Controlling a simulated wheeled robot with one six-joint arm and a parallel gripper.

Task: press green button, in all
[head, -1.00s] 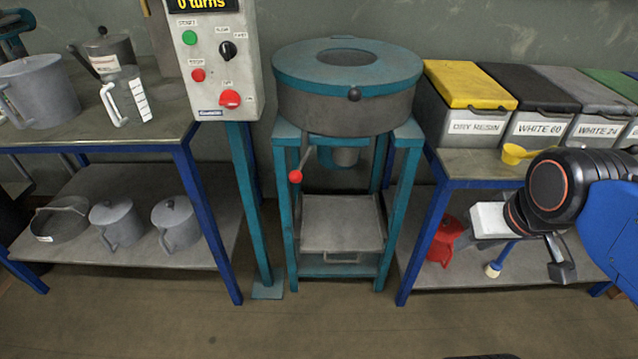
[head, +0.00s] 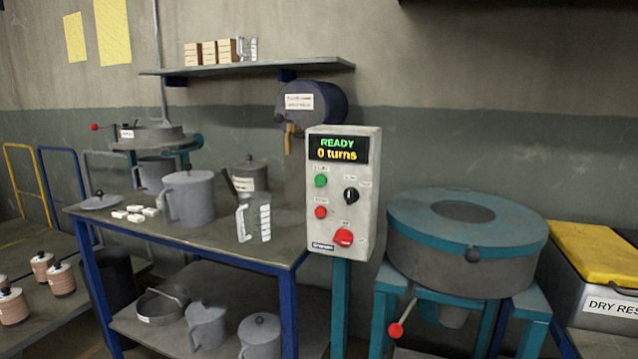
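The green button (head: 321,181) sits at the upper left of a grey control box (head: 318,224) on a teal post, in the head view. Above it a display (head: 339,149) reads "READY" in green and "0 turns" in yellow. A black knob (head: 351,195) is to the right of the green button. A small red button (head: 321,212) is below it, and a larger red knob (head: 343,237) is at the lower right. My gripper is out of view.
A teal and grey round drum machine (head: 466,232) stands right of the box, with a red-knobbed lever (head: 396,330). A yellow-lidded bin (head: 597,255) is at far right. A table (head: 190,229) with pots and a jug (head: 252,218) stands left. A wall shelf (head: 250,68) hangs above.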

